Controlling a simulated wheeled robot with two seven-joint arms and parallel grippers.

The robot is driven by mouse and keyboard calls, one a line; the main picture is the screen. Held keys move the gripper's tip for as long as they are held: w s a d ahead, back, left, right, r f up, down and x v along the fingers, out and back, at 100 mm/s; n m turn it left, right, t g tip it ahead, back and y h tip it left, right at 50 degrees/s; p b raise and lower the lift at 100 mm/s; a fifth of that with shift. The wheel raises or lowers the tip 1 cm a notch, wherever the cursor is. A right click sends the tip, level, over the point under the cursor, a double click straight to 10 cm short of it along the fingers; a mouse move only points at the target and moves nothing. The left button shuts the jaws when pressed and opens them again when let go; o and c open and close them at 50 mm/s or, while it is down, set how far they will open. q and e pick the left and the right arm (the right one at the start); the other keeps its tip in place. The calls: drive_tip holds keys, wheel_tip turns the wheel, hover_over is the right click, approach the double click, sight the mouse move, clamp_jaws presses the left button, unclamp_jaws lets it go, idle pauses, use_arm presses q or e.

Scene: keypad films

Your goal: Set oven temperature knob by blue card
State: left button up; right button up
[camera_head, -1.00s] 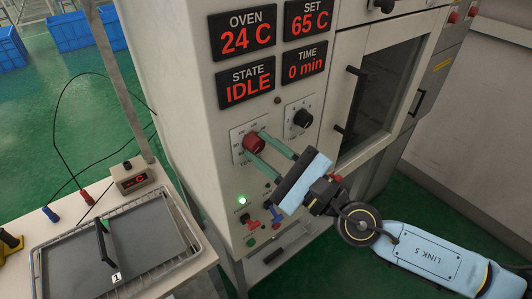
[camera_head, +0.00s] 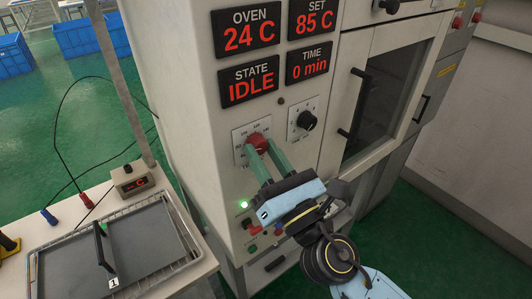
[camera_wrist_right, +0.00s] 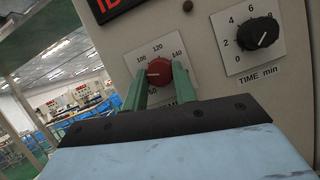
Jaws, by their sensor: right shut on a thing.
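The red temperature knob (camera_head: 259,143) sits on a white dial plate on the oven's front panel. My right gripper (camera_head: 264,150) is shut on this knob, with its two green fingers on either side of it. The knob also shows between the fingers in the right wrist view (camera_wrist_right: 159,71), with dial marks such as 100, 120 and 140 around it. The SET display (camera_head: 315,20) reads 85 C and the OVEN display (camera_head: 246,33) reads 24 C. I see no blue card in these views. My left gripper is not in view.
The black time knob (camera_head: 307,120) is just right of the red knob. The STATE display (camera_head: 249,82) reads IDLE and the TIME display (camera_head: 309,64) reads 0 min.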

drive_tip(key=m+h, duration=0.1)
drive_tip(key=m, duration=0.2)
drive_tip(key=m+h+p, duration=0.1)
drive_tip(key=m+h, duration=0.1)
drive_tip(key=m, duration=0.1)
drive_tip(key=shift+s+a+r+m+t+p, duration=0.1)
drive_tip(key=shift+r+m+t+p, duration=0.1)
drive_tip(key=shift+m+t+p, duration=0.15)
drive_tip(key=m+h+p, duration=0.1)
drive_tip(key=m, duration=0.1)
drive_tip(key=m+h+p, duration=0.1)
drive_tip(key=m, duration=0.1)
drive_tip(key=shift+s+a+r+m, duration=0.1)
drive_tip(key=shift+r+m, duration=0.05)
drive_tip(key=shift+m, duration=0.2)
drive_tip(key=m+p, duration=0.1)
drive_tip(key=m, duration=0.1)
drive_tip(key=m+g+h+p, duration=0.1)
drive_tip(key=m+p, duration=0.1)
drive_tip(key=m+h+p, duration=0.1)
drive_tip(key=p, duration=0.1)
drive_tip(key=shift+r+m+g, duration=0.25)
drive_tip(key=shift+m, duration=0.15)
drive_tip(key=shift+m+g+h+p, duration=0.3)
drive_tip(key=shift+m+g+p, duration=0.3)
drive_tip(key=shift+m+p, duration=1.05)
drive_tip(key=shift+f, duration=0.1)
drive_tip(key=o, duration=1)
drive_tip(key=shift+c, duration=0.2)
drive_tip(key=shift+s, duration=0.1)
